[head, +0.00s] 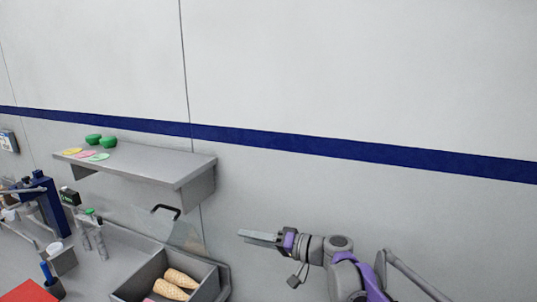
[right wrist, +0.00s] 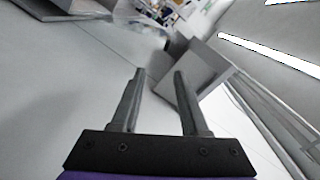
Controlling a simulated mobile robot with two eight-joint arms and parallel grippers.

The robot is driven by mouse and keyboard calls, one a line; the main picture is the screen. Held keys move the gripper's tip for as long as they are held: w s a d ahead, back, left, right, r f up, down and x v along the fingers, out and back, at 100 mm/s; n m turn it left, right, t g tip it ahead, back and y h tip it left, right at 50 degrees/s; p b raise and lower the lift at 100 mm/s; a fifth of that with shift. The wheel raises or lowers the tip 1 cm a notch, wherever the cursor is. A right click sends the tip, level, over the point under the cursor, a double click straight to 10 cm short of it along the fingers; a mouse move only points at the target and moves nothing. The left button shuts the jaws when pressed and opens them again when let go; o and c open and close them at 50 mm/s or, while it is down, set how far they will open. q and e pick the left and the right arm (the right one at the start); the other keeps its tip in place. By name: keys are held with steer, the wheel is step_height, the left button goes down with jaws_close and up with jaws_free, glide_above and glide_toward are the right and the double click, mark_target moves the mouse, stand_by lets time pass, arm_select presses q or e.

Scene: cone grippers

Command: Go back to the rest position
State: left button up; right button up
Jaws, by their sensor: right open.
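My right gripper (head: 258,237) is at the lower middle of the head view, in front of the pale wall and to the right of the shelf and the counter. Its fingers point left. In the right wrist view its two grey fingers (right wrist: 160,72) stand apart with nothing between them. My purple and grey right arm runs off the bottom right of the head view. My left gripper does not show in the head view.
A grey wall shelf (head: 190,167) holds green bowls and coloured discs. Below it, a counter bin (head: 205,293) holds cones (head: 180,278), with a clear panel with a black handle (head: 165,209) behind. Bottles and a blue device stand left. The wall area at right is clear.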

steer(key=s+d+f+h, duration=0.5)
steer(key=s+d+f, duration=0.2)
steer(key=s, duration=0.4)
steer(key=s+d+f+m+h, duration=0.1)
steer(key=s+d+f+h, duration=0.4)
steer(key=s, duration=0.5)
steer(key=s+d+f+h, duration=0.5)
steer(key=s+d+f, duration=0.4)
steer(key=s, duration=0.2)
steer(key=shift+s+f+m+g+h, duration=0.2)
steer(key=shift+s+m+g+h, duration=0.1)
steer(key=shift+m+g, duration=0.1)
steer(key=shift+d, duration=0.1)
